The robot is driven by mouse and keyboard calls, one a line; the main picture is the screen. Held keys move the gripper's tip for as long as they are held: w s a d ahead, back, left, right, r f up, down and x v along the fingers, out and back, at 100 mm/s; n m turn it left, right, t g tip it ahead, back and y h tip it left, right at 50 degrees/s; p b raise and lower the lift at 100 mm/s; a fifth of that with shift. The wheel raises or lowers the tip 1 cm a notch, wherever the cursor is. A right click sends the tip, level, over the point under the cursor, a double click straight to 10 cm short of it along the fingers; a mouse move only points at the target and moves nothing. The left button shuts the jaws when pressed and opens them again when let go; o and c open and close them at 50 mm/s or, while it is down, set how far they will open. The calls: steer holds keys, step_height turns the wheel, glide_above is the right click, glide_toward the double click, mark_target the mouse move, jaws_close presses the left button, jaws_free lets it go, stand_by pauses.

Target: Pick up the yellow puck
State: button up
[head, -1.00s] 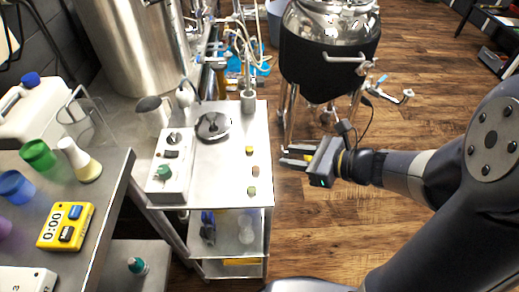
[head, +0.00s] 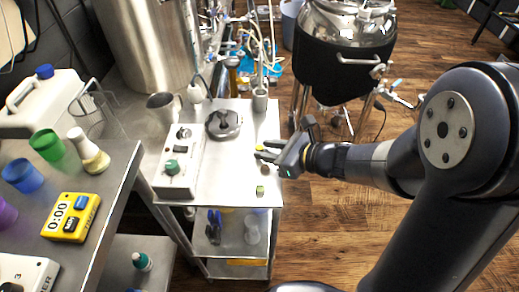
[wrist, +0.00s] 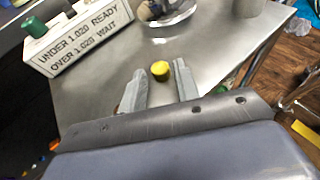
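The yellow puck (head: 260,148) lies on the steel cart top near its right edge, partly hidden by my gripper in the head view. My gripper (head: 264,153) reaches over the cart's right edge from the right. In the wrist view my gripper (wrist: 160,80) is open, with a grey finger on each side of the puck's line and nothing held. I cannot tell whether the fingertips touch the puck.
A green puck (head: 260,189) and a brownish puck (head: 264,170) lie in front of the yellow one. A white control box (head: 178,163) and a dark round lidded item (head: 224,124) stand on the cart. A steel kettle (head: 345,50) stands behind right.

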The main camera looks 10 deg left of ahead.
steer(key=shift+w+a, duration=0.1)
steer(key=shift+a, duration=0.15)
steer(key=shift+c, duration=0.3)
jaws_close()
step_height(320, 180, up, 10)
steer(key=p, duration=0.3)
